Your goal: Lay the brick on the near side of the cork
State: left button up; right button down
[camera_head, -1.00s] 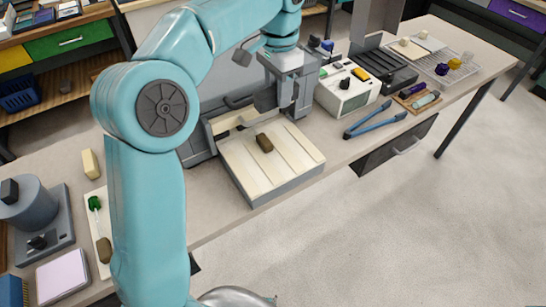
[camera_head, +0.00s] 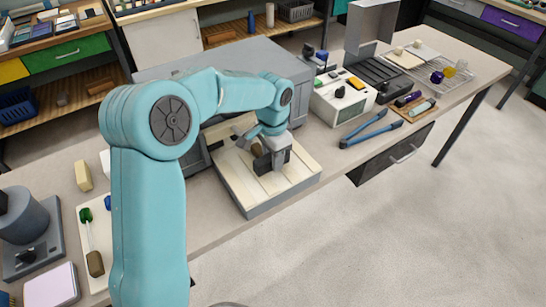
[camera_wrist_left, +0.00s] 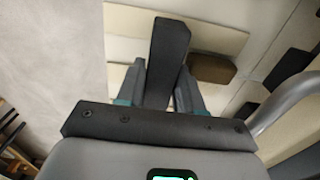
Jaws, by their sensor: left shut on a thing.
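The cork (camera_head: 257,146) is a small brown block lying on the pale slatted surface of the open oven door (camera_head: 240,187). It also shows in the left wrist view (camera_wrist_left: 212,67), just right of the fingers. My left gripper (camera_head: 268,163) is low over the door, shut on the brick (camera_head: 262,162), a dark grey block. In the left wrist view the brick (camera_wrist_left: 168,50) stands out lengthwise between the fingers, beside the cork. In the head view the brick is on the near side of the cork. I cannot tell whether it touches the door. My right gripper is not in view.
The grey oven body (camera_head: 215,58) stands behind the door. A white box with dials (camera_head: 343,101) and blue tongs (camera_head: 370,129) are to the right. A board (camera_head: 97,228) with a green tool lies at left. The door's near part is clear.

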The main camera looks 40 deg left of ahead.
pick_arm(q)
jog(key=shift+w+a+f, duration=0.1)
jog(key=shift+w+f, duration=0.1)
jog(key=shift+f, duration=0.2)
jog(key=shift+s, duration=0.15)
jog(key=shift+f+b, duration=0.25)
jog(key=shift+b, duration=0.05)
jog(key=o, duration=0.9)
jog(key=shift+c, duration=0.2)
